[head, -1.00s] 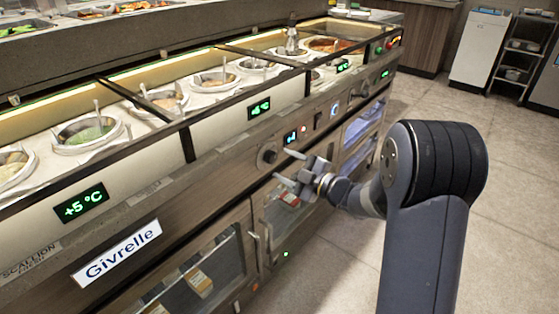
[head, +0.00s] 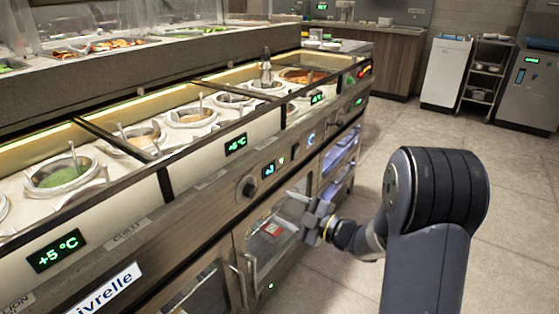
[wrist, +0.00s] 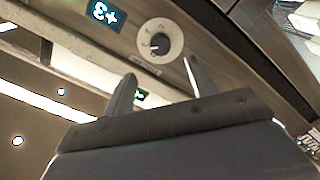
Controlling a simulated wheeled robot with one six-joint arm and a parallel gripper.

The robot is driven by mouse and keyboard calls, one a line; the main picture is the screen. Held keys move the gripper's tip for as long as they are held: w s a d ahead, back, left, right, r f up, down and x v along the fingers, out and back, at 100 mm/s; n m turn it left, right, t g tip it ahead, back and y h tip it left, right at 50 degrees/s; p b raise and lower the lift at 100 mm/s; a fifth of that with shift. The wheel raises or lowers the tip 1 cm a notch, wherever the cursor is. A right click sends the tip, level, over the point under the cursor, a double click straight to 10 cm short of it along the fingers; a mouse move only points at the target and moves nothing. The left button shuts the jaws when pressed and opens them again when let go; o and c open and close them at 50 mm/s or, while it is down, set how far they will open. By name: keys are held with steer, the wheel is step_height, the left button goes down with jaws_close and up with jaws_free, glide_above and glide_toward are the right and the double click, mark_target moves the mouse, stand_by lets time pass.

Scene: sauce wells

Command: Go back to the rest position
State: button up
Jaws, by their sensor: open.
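My gripper (head: 297,205) is in front of the counter's front panel in the head view, to the right of a round control knob (head: 249,187) and in front of a glass door with a red label. It holds nothing that I can see. In the wrist view its two fingers (wrist: 157,82) are apart, with empty space between them. The knob (wrist: 160,40) on its pale round plate shows beyond the fingertips. I cannot tell how far the fingertips are from the panel.
The sauce counter (head: 205,210) runs along the left, with several wells, such as one of green sauce (head: 62,178). A green-lit temperature display (head: 56,250) is on its front. Open floor (head: 510,200) lies to the right. A white cabinet (head: 446,72) and a shelf cart (head: 484,82) stand behind.

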mark_target(254, 193)
steer(key=b+x, duration=0.2)
steer(key=x, duration=0.8)
steer(key=shift+f, duration=0.1)
steer(key=shift+r+p, duration=0.2)
steer(key=shift+p, duration=0.15)
steer(key=shift+f+m, duration=0.1)
steer(key=shift+m, duration=0.2)
steer(key=shift+f, duration=0.1)
